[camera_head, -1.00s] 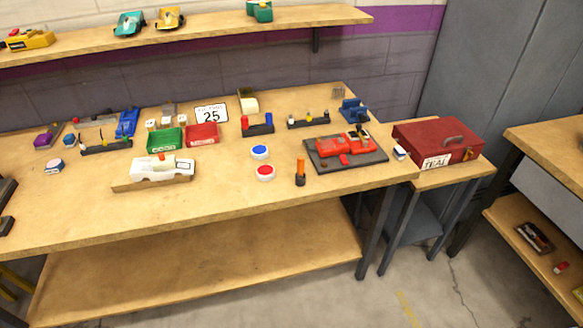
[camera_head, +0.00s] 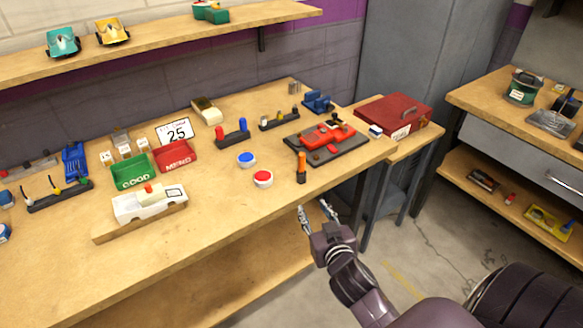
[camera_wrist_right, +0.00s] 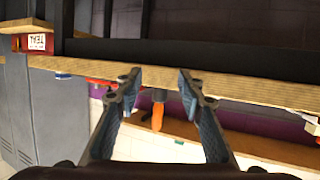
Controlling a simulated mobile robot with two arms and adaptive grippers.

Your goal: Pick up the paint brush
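An orange and black upright tool (camera_head: 301,167) stands near the front edge of the workbench, right of the red round button. It may be the paint brush, but it is too small to be sure. In the right wrist view the orange handle (camera_wrist_right: 157,117) shows beyond and between my fingers. My right gripper (camera_head: 314,206) is open and empty, in front of the bench edge and apart from the tool. Its two fingers (camera_wrist_right: 158,86) are spread in the wrist view. A cream block-like object (camera_head: 207,111) lies at the back of the bench. My left gripper is not in view.
A blue button (camera_head: 246,160) and a red button (camera_head: 263,179) sit left of the tool. A dark board (camera_head: 322,150) with red parts lies behind it. A red toolbox (camera_head: 394,114) is at right.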

